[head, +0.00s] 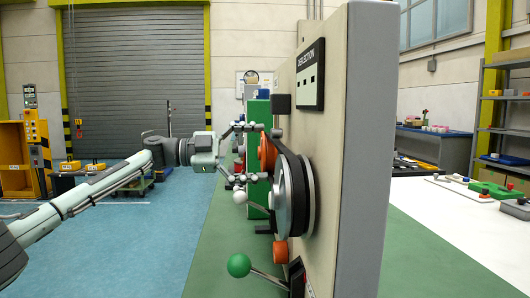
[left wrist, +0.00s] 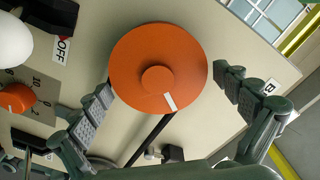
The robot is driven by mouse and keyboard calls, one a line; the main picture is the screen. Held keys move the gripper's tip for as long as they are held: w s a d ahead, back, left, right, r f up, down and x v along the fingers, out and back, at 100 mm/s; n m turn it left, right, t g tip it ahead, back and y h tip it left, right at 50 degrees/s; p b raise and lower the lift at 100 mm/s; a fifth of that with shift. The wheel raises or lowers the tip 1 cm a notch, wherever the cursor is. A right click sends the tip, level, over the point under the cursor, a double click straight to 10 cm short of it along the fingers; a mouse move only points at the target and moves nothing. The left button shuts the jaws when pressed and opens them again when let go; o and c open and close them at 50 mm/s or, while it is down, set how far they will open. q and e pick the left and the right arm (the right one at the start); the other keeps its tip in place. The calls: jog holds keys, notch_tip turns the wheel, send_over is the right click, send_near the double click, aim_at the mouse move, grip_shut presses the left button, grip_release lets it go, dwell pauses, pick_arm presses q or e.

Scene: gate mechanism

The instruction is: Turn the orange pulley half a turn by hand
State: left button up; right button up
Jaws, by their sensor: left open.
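The orange pulley (left wrist: 135,60) is a round disc with a raised hub and a white mark on its lower right face. It sits on the beige panel (head: 362,150), with a black belt (left wrist: 150,138) running from it. In the head view the pulley (head: 267,152) shows edge-on, partly hidden by my fingers. My left gripper (head: 262,153) is open and faces the panel, with fingers above and below the pulley. In the left wrist view its fingertips (left wrist: 163,82) lie on either side of the disc; I cannot tell whether they touch it. My right gripper is out of view.
A large grey-and-black wheel (head: 290,195) stands out from the panel nearer to me. A green-ball lever (head: 239,265) and an orange knob (head: 281,250) are below. A white ball (left wrist: 12,40) is beside an OFF label.

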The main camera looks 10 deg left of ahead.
pick_arm(q)
jog(key=s+a, duration=0.2)
jog(key=a, duration=0.9)
